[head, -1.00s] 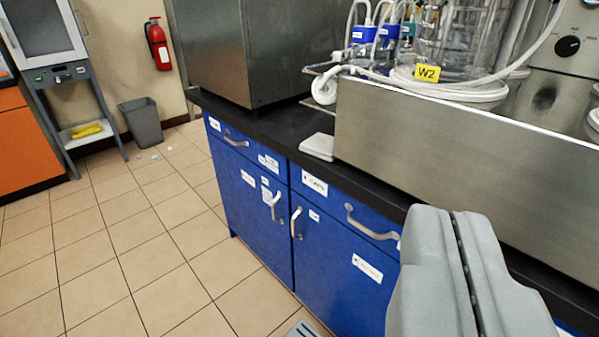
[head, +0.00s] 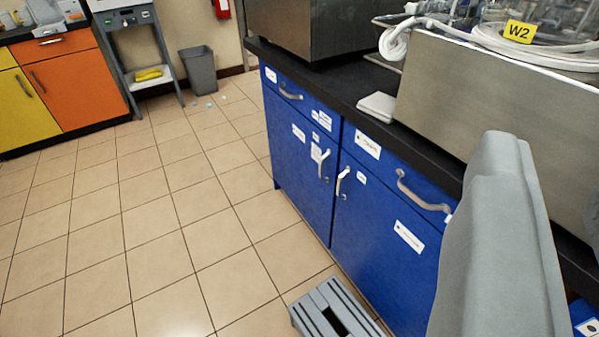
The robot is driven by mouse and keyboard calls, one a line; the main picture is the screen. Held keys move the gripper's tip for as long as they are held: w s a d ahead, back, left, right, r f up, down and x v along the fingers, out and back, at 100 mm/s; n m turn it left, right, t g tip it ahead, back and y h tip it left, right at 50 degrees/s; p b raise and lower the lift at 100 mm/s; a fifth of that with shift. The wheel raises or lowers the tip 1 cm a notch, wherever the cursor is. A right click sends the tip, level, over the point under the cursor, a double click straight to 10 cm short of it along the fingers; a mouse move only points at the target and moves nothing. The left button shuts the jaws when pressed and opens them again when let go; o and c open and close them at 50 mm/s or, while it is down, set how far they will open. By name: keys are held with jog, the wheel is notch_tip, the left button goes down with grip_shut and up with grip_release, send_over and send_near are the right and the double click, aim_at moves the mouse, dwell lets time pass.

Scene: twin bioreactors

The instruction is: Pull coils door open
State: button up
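Blue cabinet doors stand shut under the black counter. The left door (head: 297,165) has a light upright handle (head: 323,164) near its right edge. The right door (head: 382,235) has a similar handle (head: 342,182) near its left edge. Their white labels are too small to read, so I cannot tell which is the coils door. A large grey part of my arm (head: 495,245) fills the lower right and hides the right end of the cabinet. No gripper fingertips show, and nothing visible touches either handle.
Shut blue drawers (head: 289,97) sit above the doors. A grey slotted, stool-like thing (head: 355,292) is on the floor before the right door. Tiled floor (head: 180,240) is clear to the left. A grey bin (head: 198,72) and orange cabinet (head: 80,90) stand further back.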

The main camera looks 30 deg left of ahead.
jog(key=shift+o, duration=0.4)
jog(key=w+a+f+y, duration=0.1)
jog(key=w+a+f, duration=0.1)
jog(key=w, duration=0.6)
jog(key=w+a+f, duration=0.3)
jog(key=w, duration=0.5)
jog(key=shift+w+a+f+y, duration=0.15)
jog(key=shift+a+f+y, duration=0.15)
jog(key=shift+y, duration=0.1)
jog(key=w+a+f, duration=0.7)
jog(key=w+f, duration=0.2)
jog(key=f, duration=0.2)
jog(key=w+a+f, duration=0.6)
jog(key=w+f, duration=0.3)
jog(key=f, duration=0.1)
jog(key=w+a+f, duration=0.2)
jog(key=a+f, duration=0.3)
jog(key=f, duration=0.5)
send_near(320, 169)
jog(key=shift+n+t+h, duration=0.3)
jog(key=shift+h, duration=0.1)
jog(key=w, duration=0.6)
jog(key=w+a, duration=0.1)
jog(key=w, duration=0.2)
jog(key=shift+f, duration=0.15)
grip_shut()
jog(key=shift+s, duration=0.1)
